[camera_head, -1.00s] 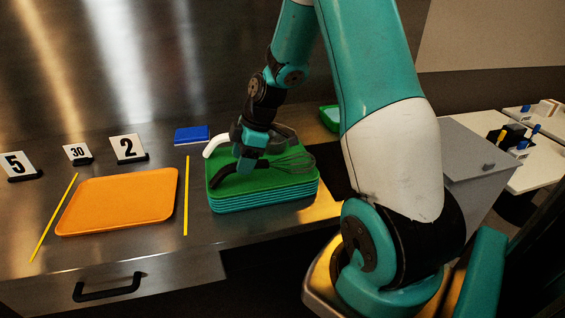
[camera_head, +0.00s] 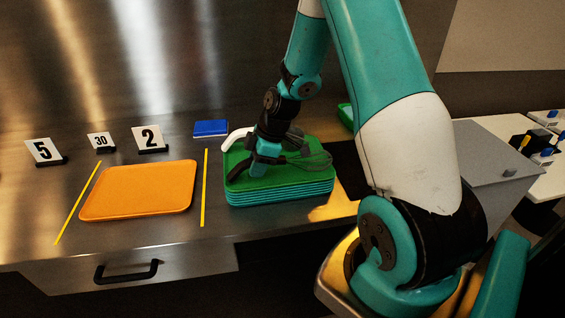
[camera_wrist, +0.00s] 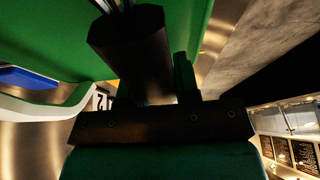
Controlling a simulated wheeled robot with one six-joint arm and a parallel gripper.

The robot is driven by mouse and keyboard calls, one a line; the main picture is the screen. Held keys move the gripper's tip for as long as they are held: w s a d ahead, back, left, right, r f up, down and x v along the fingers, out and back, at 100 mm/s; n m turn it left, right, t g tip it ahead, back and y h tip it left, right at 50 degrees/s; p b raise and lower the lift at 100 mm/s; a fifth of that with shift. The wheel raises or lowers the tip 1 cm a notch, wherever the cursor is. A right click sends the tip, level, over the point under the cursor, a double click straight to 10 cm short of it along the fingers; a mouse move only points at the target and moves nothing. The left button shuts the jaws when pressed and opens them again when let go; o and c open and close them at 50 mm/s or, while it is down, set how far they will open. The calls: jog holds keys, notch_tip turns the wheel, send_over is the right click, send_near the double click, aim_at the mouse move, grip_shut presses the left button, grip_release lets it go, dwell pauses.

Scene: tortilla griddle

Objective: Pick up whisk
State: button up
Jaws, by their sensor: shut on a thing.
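The whisk's looped wires (camera_head: 316,160) show in the head view over the right part of a stack of green trays (camera_head: 290,192). Its thick dark handle (camera_wrist: 130,45) fills the upper middle of the wrist view, with the wire ends above it. My gripper (camera_head: 260,168) is over the trays and shut on the whisk's handle. In the wrist view the gripper (camera_wrist: 155,88) has the handle between its fingers. I cannot tell whether the whisk still touches the top tray. In the head view the gripper hides most of the handle.
A white curved utensil part (camera_head: 236,138) lies beside my gripper at the trays' back left. An orange tray (camera_head: 140,190) is to the left between yellow strips. A blue block (camera_head: 211,128) and number signs (camera_head: 150,139) stand behind. A grey box (camera_head: 495,155) is at right.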

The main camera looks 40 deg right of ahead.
jog(key=shift+r, duration=0.1)
notch_tip(320, 180, up, 20)
jog(key=b, duration=0.2)
